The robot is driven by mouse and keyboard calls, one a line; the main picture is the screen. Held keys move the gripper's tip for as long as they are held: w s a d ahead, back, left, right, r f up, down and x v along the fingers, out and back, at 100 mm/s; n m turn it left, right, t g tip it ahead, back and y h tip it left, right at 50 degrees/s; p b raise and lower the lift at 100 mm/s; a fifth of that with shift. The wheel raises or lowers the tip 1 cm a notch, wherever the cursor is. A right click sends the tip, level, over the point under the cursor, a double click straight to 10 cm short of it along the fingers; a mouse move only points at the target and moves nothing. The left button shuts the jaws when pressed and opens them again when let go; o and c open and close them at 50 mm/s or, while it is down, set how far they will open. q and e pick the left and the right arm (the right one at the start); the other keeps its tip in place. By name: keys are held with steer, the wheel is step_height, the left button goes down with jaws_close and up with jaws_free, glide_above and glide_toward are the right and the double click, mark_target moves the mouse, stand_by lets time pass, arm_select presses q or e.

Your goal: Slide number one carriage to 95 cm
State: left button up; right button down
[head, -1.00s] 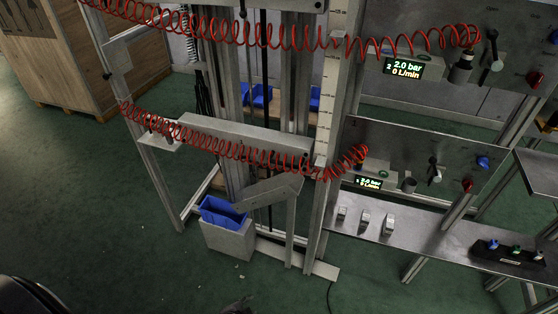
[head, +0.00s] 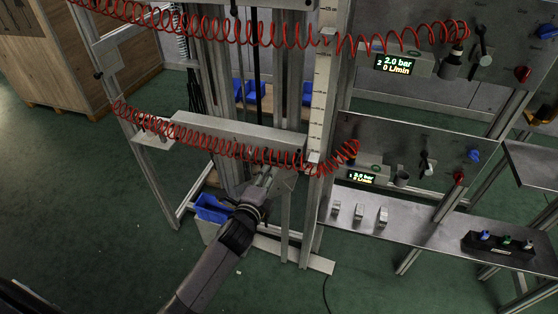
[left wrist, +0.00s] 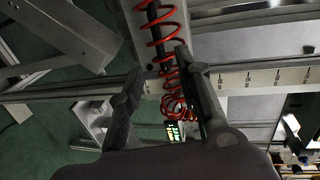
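The lower carriage (head: 235,130) is a grey horizontal beam in the head view; the small display (head: 362,178) beside it appears to begin with a 1. A red coiled hose (head: 225,149) hangs across its front. The carriage's right end meets the upright scale (head: 322,85), whose figures are too small to read. My left gripper (head: 268,176) is just below the carriage's right part, fingers apart and apparently empty. In the left wrist view, my left gripper (left wrist: 160,62) is open, with the red hose (left wrist: 168,70) showing between the fingers and the scale (left wrist: 255,78) to the right. My right gripper is out of view.
An upper red hose (head: 270,38) crosses above, with a display (head: 394,63) reading 2.0 bar and 0 L/min. A blue bin (head: 211,208) stands below, partly behind my arm. A metal shelf (head: 410,224) is at right. The green floor at left is clear.

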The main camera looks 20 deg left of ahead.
mark_target(279, 161)
arm_select(q)
steer(key=x, duration=1)
steer(key=shift+w+b, duration=0.25)
steer(key=shift+b, duration=0.05)
steer(key=shift+c, duration=0.3)
jaws_close()
